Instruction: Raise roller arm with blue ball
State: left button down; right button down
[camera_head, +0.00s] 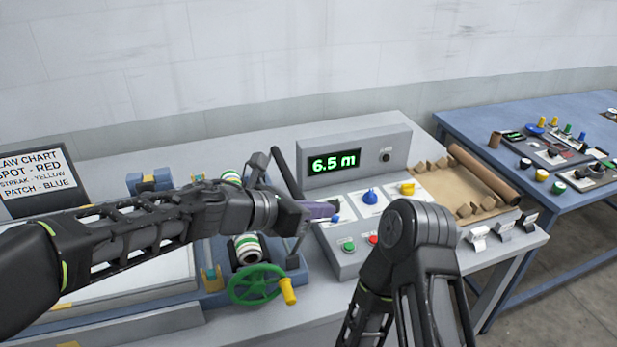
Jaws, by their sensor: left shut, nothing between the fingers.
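My left gripper (320,209), with purple fingers, is shut and empty in front of the console, over the right end of the roller press. A dark bar (284,172), perhaps the roller arm, slants up behind it. A small blue spot (336,218) shows right by the fingertips; I cannot tell if it is the blue ball or a console part, or if the fingers touch it. My left forearm hides much of the press. My right gripper is out of view.
A brown roll (484,175) lies right; a blue table (459,126) stands beyond.

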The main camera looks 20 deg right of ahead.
pick_arm(q)
notch_tip(320, 180, up, 9)
jog(key=s+p, duration=0.1)
jog(key=s, duration=0.1)
jog(key=shift+a, duration=0.15)
jog(key=shift+s, duration=0.1)
jog(key=shift+f, duration=0.1)
